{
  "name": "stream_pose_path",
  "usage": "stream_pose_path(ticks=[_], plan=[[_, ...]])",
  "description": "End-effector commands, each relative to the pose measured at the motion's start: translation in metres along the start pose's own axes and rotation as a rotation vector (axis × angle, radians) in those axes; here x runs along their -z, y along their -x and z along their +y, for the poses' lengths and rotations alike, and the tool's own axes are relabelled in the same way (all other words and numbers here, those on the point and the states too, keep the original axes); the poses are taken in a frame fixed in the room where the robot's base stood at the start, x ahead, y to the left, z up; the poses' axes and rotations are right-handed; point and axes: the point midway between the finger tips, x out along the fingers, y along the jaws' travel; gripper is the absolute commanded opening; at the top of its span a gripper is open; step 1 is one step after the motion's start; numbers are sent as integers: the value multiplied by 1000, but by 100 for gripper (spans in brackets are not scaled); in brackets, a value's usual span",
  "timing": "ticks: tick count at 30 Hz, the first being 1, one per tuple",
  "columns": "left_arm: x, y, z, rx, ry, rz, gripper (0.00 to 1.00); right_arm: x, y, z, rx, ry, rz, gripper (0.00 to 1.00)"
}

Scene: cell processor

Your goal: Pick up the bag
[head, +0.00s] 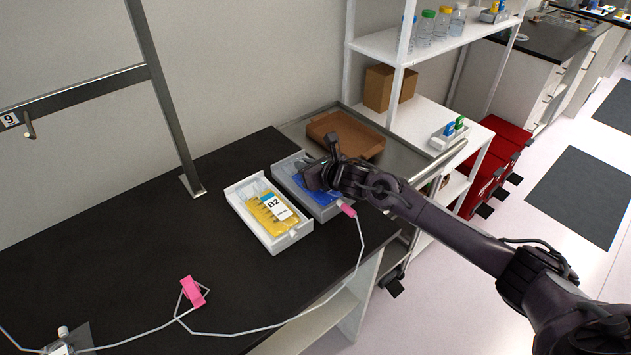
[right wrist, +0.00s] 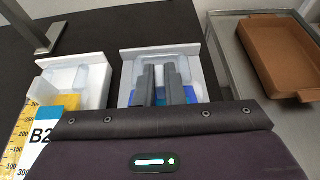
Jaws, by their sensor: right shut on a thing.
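A bag with blue contents (head: 318,190) lies in a grey tray (head: 325,216) on the black bench. My right gripper (head: 308,176) reaches into this tray from the right and is shut on the blue bag. In the right wrist view, its two fingers (right wrist: 160,88) are close together over the blue bag (right wrist: 171,102), and my wrist hides the lower part of the bag. A yellow bag labelled B2 (head: 267,212) lies in a white tray (head: 265,240) just left of the grey one. My left gripper is not in view.
A clear tube with a pink clamp (head: 193,292) runs across the bench front to another pink clip (head: 347,209) beside the grey tray. A brown tray (head: 345,137) sits behind on a metal cart. A metal post (head: 180,130) stands at left; white shelving (head: 400,75) stands behind right.

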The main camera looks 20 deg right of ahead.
Motion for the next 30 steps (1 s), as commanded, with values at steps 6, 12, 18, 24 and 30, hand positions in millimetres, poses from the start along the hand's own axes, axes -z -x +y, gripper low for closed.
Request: stream_pose_path(ticks=[6,12,18,24,30], plan=[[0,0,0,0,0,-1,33,-3,1,0,0,0,-3,0],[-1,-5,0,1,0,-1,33,-20,7,-1,0,2,-7,0],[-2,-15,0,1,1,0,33,-60,24,-1,2,6,-10,0],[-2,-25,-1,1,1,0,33,-116,47,0,2,5,-11,0],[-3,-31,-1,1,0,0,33,-159,65,0,2,2,-8,0]])
